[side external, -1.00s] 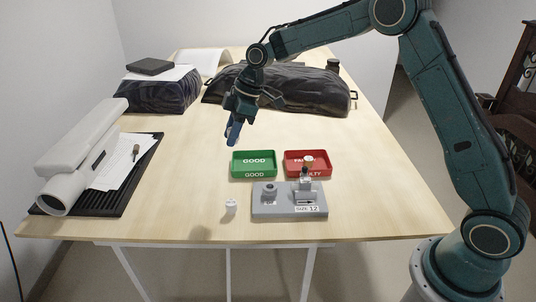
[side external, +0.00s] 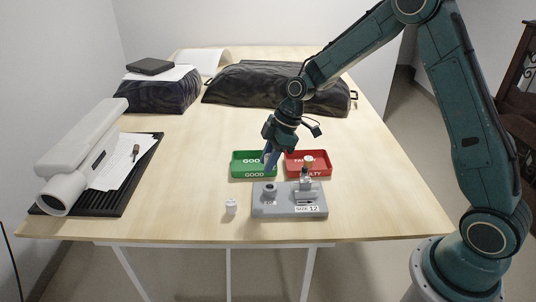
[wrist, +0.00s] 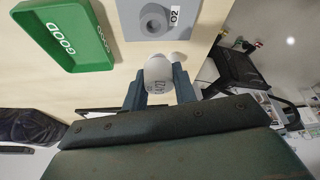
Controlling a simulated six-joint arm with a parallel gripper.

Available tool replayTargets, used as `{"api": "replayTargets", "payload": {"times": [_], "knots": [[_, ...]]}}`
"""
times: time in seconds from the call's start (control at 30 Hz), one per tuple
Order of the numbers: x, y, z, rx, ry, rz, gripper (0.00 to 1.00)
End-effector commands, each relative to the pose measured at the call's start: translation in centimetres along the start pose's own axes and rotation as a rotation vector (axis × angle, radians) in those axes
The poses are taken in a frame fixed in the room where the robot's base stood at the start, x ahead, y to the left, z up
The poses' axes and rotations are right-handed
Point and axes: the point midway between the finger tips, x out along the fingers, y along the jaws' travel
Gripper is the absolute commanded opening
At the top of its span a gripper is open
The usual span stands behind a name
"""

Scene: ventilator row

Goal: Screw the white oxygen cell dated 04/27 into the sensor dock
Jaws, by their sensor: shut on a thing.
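My gripper (wrist: 158,88) is shut on a white rounded cell (wrist: 158,70). Dark print on the cell appears upside down in the wrist view and is too small to read surely. In the side view my gripper (side external: 269,166) points down in front of the green tray, above and behind the grey sensor dock (side external: 284,211); the held cell is hard to make out there. The dock's round socket (side external: 269,188) is at its left. In the wrist view the ring-shaped socket (wrist: 153,20) beside an O2 label looks empty and lies apart from the cell.
Another small white cell (side external: 231,206) stands on the table left of the dock. The green GOOD tray (side external: 254,174) and red FAULTY tray (side external: 318,174) sit behind the dock; the red one holds a white piece. A metal fitting (side external: 305,184) rises from the dock's right side.

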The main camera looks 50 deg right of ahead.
Motion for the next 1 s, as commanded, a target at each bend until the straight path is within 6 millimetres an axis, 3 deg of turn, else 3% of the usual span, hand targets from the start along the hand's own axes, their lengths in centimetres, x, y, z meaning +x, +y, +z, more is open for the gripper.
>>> {"api": "replayTargets", "payload": {"times": [1.0], "knots": [[4.4,0.0,1.8,0.000,0.000,0.000,0.05]]}}
